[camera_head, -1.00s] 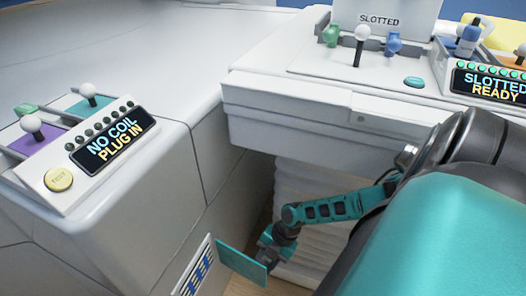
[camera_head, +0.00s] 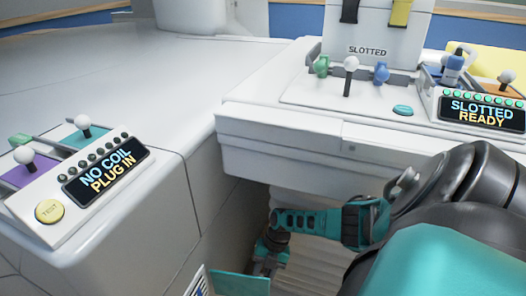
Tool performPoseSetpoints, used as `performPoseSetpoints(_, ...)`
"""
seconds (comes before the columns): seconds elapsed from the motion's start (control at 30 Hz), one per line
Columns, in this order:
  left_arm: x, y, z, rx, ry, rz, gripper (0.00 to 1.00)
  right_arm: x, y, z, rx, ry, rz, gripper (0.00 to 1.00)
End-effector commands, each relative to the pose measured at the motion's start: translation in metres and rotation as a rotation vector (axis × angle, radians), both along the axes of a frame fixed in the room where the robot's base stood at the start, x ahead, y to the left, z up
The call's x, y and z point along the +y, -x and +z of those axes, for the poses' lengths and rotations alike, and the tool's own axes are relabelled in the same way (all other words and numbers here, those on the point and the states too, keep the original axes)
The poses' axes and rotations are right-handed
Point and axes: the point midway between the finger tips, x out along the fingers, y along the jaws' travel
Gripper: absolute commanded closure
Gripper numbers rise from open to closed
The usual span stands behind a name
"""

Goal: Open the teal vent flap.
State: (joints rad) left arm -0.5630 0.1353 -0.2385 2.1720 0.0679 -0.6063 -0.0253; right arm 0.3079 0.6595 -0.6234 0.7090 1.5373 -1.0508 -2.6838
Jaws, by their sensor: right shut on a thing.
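The teal vent flap (camera_head: 240,286) is low in the head view and stands out from the side of the white cabinet at an angle. Its lower part is cut off by the picture's bottom edge. The vent (camera_head: 200,283) with dark blue slats shows beside it, only its top corner in view. My right gripper (camera_head: 263,268) is at the flap's right end and is shut on the flap. The fingertips are small and partly hidden. My left gripper is not in view.
Left, a white cabinet bears a panel reading "NO COIL PLUG IN" (camera_head: 106,170) with levers and a yellow test button (camera_head: 50,211). A white bench (camera_head: 290,130) overhangs my right arm. Its panel reads "SLOTTED READY" (camera_head: 483,112). Pale ribbed bellows (camera_head: 320,262) stand behind the gripper.

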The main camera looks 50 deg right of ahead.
Motion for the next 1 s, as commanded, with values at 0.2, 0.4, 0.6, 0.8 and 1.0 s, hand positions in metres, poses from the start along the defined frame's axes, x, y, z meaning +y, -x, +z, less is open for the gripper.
performPoseSetpoints(0.2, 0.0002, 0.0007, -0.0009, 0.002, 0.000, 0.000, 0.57, -0.0007, 0.0008, -0.0015, -0.001, 0.005, 0.002, 1.00)
performPoseSetpoints(0.4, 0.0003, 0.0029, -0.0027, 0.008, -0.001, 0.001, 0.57, -0.0004, 0.0007, -0.0012, 0.000, 0.004, 0.001, 0.47)
performPoseSetpoints(0.6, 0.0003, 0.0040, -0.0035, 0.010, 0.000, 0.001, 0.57, -0.0002, 0.0003, -0.0006, -0.001, 0.002, 0.001, 0.39)
performPoseSetpoints(0.8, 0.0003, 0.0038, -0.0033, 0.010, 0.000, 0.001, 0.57, -0.0001, 0.0001, -0.0004, -0.001, 0.002, -0.001, 0.39)
performPoseSetpoints(1.0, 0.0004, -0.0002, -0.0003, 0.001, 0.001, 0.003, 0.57, 0.0004, 0.0008, -0.0004, -0.001, 0.002, -0.004, 0.39)
